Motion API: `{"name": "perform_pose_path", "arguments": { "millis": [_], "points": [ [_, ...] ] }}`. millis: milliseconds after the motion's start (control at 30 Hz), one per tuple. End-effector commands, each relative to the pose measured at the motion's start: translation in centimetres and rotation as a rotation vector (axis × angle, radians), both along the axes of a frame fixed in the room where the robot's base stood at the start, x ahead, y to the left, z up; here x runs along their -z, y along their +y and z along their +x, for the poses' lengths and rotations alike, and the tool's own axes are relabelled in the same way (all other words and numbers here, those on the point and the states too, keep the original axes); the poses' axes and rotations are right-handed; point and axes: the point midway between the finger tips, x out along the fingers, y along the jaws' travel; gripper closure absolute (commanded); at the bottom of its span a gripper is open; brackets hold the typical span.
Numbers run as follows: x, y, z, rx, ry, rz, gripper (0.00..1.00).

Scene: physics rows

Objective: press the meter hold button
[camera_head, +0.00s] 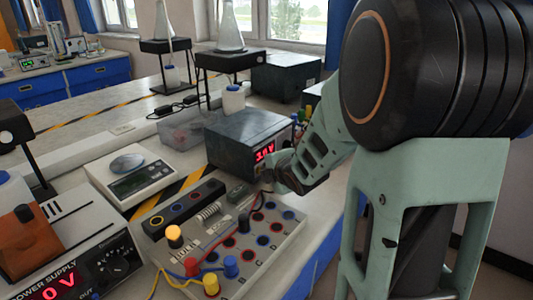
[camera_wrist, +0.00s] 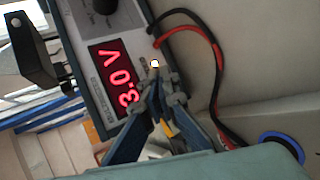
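The meter (camera_head: 240,140) is a dark box on the bench with a red lit display; its front also shows in the wrist view (camera_wrist: 122,45), where the display reads 3.0 V. A small round pale button (camera_wrist: 155,63) sits on its front beside the display. My gripper (camera_head: 268,180) is in front of the meter's face. In the wrist view my gripper (camera_wrist: 164,82) has its fingertips together, just by the button and seeming to hold nothing. I cannot tell whether the tips touch it.
Red and black leads (camera_wrist: 212,60) run from the meter's front close beside my fingers. A circuit board (camera_head: 245,245) with coloured sockets and plugs lies in front. A scale (camera_head: 135,180) and a power supply (camera_head: 95,270) stand at left.

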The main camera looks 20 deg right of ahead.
Motion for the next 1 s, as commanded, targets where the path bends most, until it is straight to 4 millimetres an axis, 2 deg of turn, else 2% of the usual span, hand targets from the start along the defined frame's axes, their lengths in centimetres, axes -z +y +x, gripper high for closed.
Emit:
{"name": "perform_pose_path", "arguments": {
  "millis": [33, 267, 800, 1000],
  "points": [
    [-0.1, 0.5, 0.1, -0.011, -0.003, 0.0, 1.0],
    [0.0, 0.4, -0.1, -0.011, -0.001, 0.0, 1.0],
    [-0.1, -2.7, -4.4, -0.003, 0.002, -0.002, 1.0],
    [0.0, -3.2, -5.1, -0.004, 0.001, -0.001, 1.0]
  ]
}}
